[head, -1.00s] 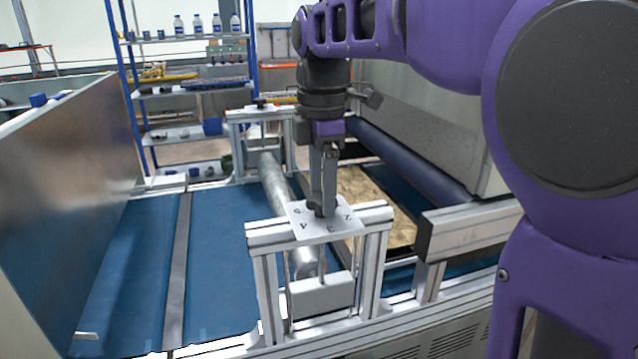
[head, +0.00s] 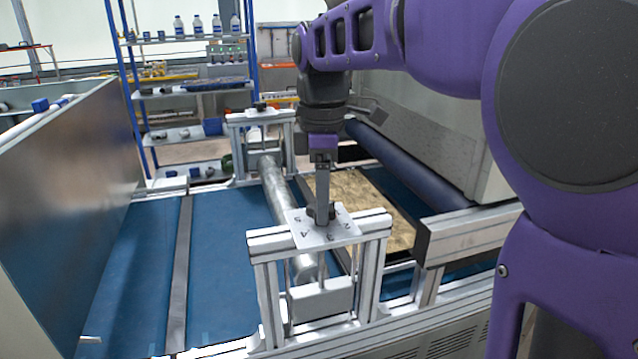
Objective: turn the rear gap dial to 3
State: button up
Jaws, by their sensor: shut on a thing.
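A dark dial knob (head: 312,213) sits on a white number plate (head: 328,239) on top of the nearer frame (head: 266,241). The figures 5, 4, 3 and 2 show around the plate's edge. My gripper (head: 322,212) points straight down and is shut on this knob. Its fingers hide part of the knob, and I cannot tell which figure the knob points to. A second dark knob (head: 261,106) stands on the far frame (head: 240,117), apart from my gripper.
A metal roller (head: 277,195) runs between the two frames over a blue belt (head: 225,240). A tan-filled tray (head: 375,205) lies right of the roller. A metal side panel (head: 60,190) stands at left and a blue-post shelf (head: 190,90) behind.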

jog(key=m+p, duration=0.3)
jog(key=m, duration=0.2)
jog(key=shift+r+m, duration=0.15)
jog(key=shift+m, duration=0.15)
jog(key=m+p, duration=0.2)
jog(key=m, duration=0.3)
jog(key=shift+p, duration=0.4)
jog(key=m+p, duration=0.1)
jog(key=m, duration=0.9)
jog(key=shift+p, duration=0.35)
jog(key=o, duration=1.4)
